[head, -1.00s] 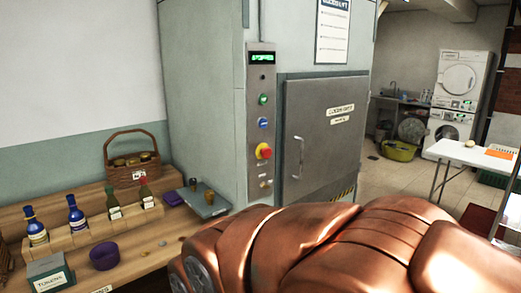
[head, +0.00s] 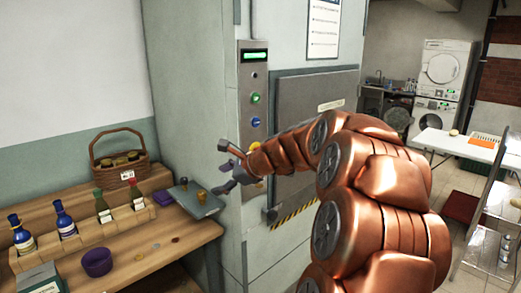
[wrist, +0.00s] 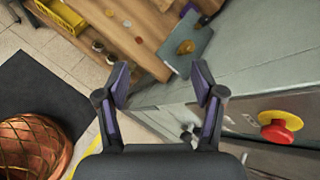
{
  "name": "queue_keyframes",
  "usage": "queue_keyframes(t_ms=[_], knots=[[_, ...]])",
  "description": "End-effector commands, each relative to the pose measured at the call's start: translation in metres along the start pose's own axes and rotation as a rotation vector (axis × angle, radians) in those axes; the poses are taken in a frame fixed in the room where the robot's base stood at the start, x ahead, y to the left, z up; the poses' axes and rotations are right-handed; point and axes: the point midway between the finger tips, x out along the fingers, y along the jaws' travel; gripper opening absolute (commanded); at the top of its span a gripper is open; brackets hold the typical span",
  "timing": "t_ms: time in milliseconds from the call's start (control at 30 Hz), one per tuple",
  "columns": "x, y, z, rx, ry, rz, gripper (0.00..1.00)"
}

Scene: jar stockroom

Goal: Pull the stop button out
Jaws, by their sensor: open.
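The stop button is a red mushroom knob (wrist: 279,126) on a yellow base, at the right of the wrist view. It is on the steel control panel (head: 257,85) of the lift cabinet. In the head view my gripper and arm hide the red knob. My gripper (head: 225,166) is in front of the lower panel, its fingers pointing left. In the wrist view my gripper (wrist: 160,82) is open with nothing between its fingers. The stop button is to the right of the right finger, apart from it.
A wooden stepped shelf at left holds bottles, a purple bowl (head: 97,262) and a wicker basket (head: 121,168). The cabinet door (head: 315,95) is right of the panel.

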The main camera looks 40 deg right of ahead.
Motion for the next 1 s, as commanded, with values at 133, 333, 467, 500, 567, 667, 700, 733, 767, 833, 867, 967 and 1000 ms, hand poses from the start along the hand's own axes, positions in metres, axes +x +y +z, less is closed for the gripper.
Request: queue_keyframes(t_ms=[133, 333, 467, 500, 567, 667, 700, 733, 767, 833, 867, 967, 1000], knots=[[-0.040, -0.085, -0.052, 0.294, -0.018, -0.207, 0.68], [-0.077, -0.135, -0.092, 0.495, -0.052, -0.351, 0.68], [-0.077, -0.144, -0.099, 0.527, -0.058, -0.371, 0.68], [-0.074, -0.146, -0.099, 0.528, -0.058, -0.372, 0.68], [-0.068, -0.148, -0.099, 0.527, -0.058, -0.371, 0.68], [-0.054, -0.153, -0.098, 0.524, -0.057, -0.370, 0.68], [-0.049, -0.155, -0.099, 0.524, -0.058, -0.370, 0.68], [-0.044, -0.157, -0.099, 0.524, -0.058, -0.369, 0.68], [-0.040, -0.158, -0.099, 0.523, -0.057, -0.368, 0.68], [-0.031, -0.161, -0.099, 0.523, -0.057, -0.367, 0.68], [-0.028, -0.162, -0.100, 0.523, -0.057, -0.368, 0.68], [-0.019, -0.166, -0.099, 0.521, -0.058, -0.369, 0.68], [-0.017, -0.167, -0.099, 0.521, -0.058, -0.370, 0.68]])
